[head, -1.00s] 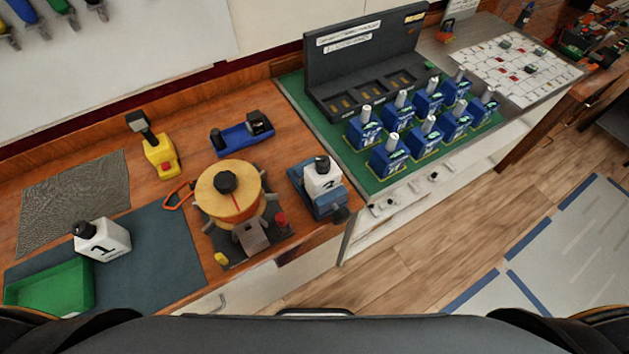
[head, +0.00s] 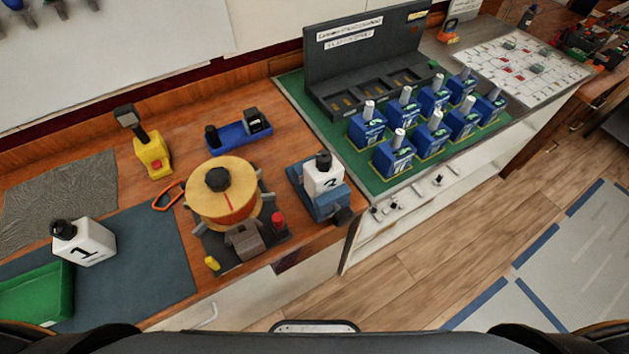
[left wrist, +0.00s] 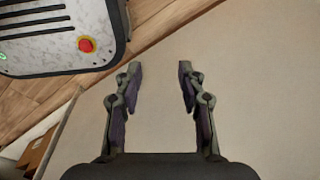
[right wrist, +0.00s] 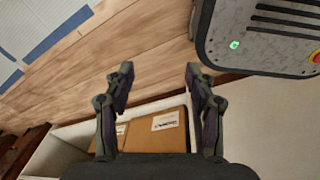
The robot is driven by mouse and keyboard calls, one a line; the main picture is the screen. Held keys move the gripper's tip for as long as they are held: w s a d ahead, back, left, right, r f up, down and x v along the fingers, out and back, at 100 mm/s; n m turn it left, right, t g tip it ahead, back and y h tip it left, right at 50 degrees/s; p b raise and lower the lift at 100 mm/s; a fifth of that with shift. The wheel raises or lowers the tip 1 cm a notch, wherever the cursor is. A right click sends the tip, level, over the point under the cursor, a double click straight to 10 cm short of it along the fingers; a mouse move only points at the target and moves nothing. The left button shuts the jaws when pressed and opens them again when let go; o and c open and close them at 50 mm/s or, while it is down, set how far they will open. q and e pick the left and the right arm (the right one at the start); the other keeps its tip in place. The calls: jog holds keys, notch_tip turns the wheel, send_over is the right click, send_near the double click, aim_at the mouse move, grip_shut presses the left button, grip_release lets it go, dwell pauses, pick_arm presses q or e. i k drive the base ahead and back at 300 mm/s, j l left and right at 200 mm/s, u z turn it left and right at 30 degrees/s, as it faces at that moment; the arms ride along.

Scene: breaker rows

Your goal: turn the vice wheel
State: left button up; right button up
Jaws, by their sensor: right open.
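A blue vice-like block (head: 323,201) stands at the bench's front edge in the head view. A white bottle marked 2 (head: 323,178) sits in it, and a dark part (head: 344,217) sticks out at its front; I cannot tell for sure whether this is the wheel. To its left is a round yellow drum (head: 222,190) with a black knob and a red line, set among grey arms on a dark base. My left gripper (left wrist: 158,70) is open and empty. My right gripper (right wrist: 157,74) is open and empty over the floor side. Neither gripper shows in the head view.
A green tray (head: 38,292) and a white bottle marked 1 (head: 84,243) are at the left. A yellow tool (head: 152,155) and a blue holder (head: 238,135) stand behind the drum. Several blue breakers (head: 394,155) stand on a green mat. A cardboard box (right wrist: 156,132) shows low down.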

aim_at(343, 216)
jog(key=l+u, duration=0.15)
jog(key=u, duration=0.25)
jog(key=l+u, duration=0.15)
jog(key=u, duration=0.3)
jog(key=k+l+u, duration=0.2)
jog(key=k+l, duration=0.15)
jog(key=l, duration=0.3)
jog(key=k+l+u, duration=0.25)
jog(key=k+l, duration=0.15)
jog(key=l, duration=0.2)
jog(key=k+l+u, duration=0.2)
jog(key=k+l, duration=0.25)
jog(key=l, duration=0.1)
